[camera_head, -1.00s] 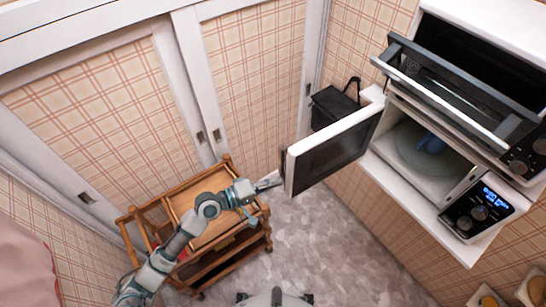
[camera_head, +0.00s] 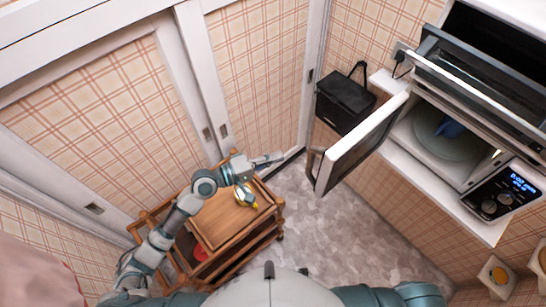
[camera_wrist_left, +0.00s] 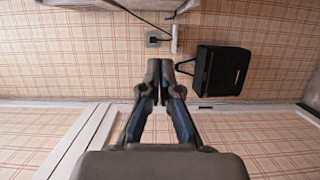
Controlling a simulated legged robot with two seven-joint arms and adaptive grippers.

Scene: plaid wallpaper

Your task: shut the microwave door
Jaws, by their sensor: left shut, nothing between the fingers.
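The microwave (camera_head: 479,184) stands on a white shelf at the right, its lit display facing out. Its door (camera_head: 362,145) is swung wide open to the left, with the handle (camera_head: 313,160) at its free edge. A glass plate with a blue item (camera_head: 451,128) on it shows inside the cavity. My left gripper (camera_head: 280,157) is to the left of the door's free edge, apart from it, with its fingers closed and empty. In the left wrist view the closed fingers (camera_wrist_left: 160,82) point at the plaid wall. My right gripper is outside the frames.
An oven (camera_head: 480,85) above the microwave has its door hanging open. A black bag (camera_head: 345,102) is behind the microwave door and also shows in the wrist view (camera_wrist_left: 222,70). A wooden cart (camera_head: 214,219) stands below my left arm. Grey floor (camera_head: 350,235) is clear at centre.

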